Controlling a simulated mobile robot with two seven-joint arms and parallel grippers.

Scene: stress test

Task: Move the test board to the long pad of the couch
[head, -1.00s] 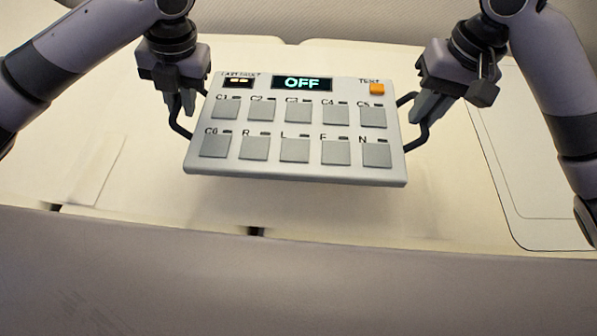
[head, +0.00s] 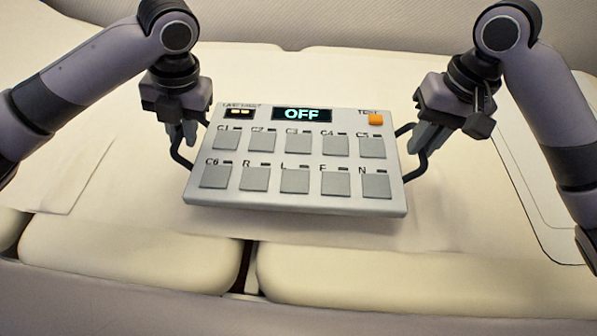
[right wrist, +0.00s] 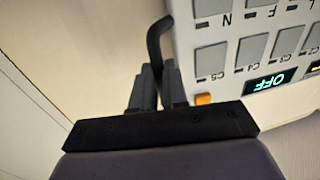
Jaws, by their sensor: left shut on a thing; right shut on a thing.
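The test board (head: 296,201) is a light grey panel with two rows of square grey keys, an orange TEST button and a display reading OFF. It has a black handle on each side. My left gripper (head: 180,138) is shut on the left handle. My right gripper (head: 424,136) is shut on the right handle; the right wrist view shows its fingers (right wrist: 158,85) around the black handle beside the board (right wrist: 215,50). The board is over the cream couch pad (head: 245,72); whether it touches the pad is hard to tell.
Two cream cushions, left (head: 125,255) and right (head: 420,280), lie along the near edge with a dark gap between them. A grey edge (head: 150,310) runs in front. A textured wall (head: 330,20) stands behind. A thin outlined panel (head: 535,150) lies at the right.

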